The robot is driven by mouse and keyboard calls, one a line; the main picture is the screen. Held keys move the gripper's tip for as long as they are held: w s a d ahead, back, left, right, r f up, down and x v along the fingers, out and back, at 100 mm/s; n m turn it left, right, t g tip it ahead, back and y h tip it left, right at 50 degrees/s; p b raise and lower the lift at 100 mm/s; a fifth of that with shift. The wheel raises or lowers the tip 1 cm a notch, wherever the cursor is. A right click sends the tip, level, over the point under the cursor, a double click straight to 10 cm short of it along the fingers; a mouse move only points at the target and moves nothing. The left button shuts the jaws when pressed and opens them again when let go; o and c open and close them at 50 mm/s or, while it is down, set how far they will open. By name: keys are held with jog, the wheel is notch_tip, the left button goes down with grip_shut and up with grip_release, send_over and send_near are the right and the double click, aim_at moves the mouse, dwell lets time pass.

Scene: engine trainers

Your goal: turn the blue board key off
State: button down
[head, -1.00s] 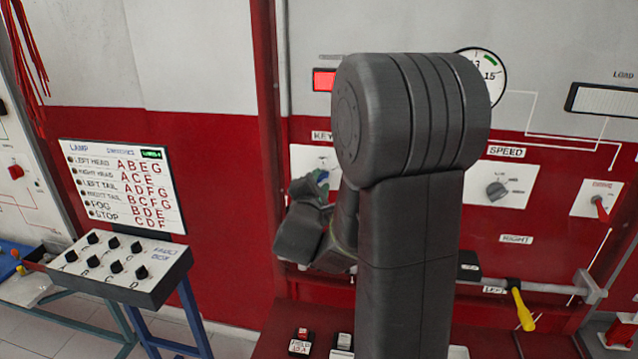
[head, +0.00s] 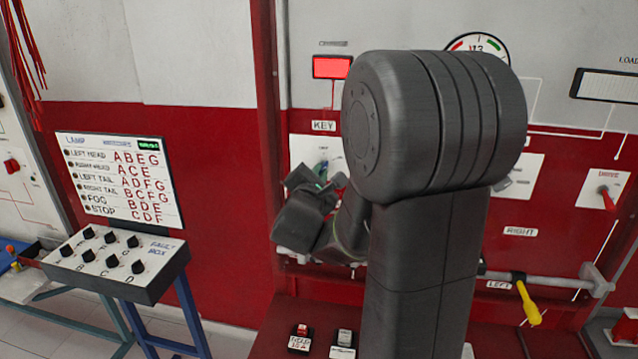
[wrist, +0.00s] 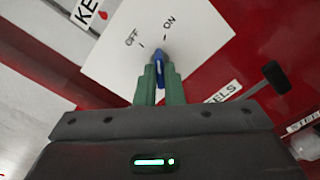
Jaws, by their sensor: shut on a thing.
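The blue key (wrist: 158,70) stands out from a white switch plate (wrist: 110,55) marked OFF and ON. My gripper (wrist: 160,82) is shut on the key, with one green finger on each side of it. The key's end points up toward the two tick marks, seemingly nearer the ON mark, but the fingers hide part of it and I cannot tell its exact setting. In the head view, my gripper (head: 322,176) is at the white plate below the KEY label (head: 324,126), partly hidden by my own arm.
A lit red lamp (head: 331,67) is above the plate. My arm covers part of the board's middle. A red-handled switch (head: 607,197) and a yellow-handled lever (head: 527,303) are on the right. A fault box (head: 115,265) with several black knobs stands at the left.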

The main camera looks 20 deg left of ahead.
jog(key=shift+n+b, duration=2.35)
jog(key=shift+n, duration=1.95)
jog(key=c, duration=1.5)
grip_release()
jog(key=shift+c, duration=0.2)
jog(key=b+v, duration=0.1)
jog(key=v, duration=1.3)
jog(key=shift+w, duration=0.1)
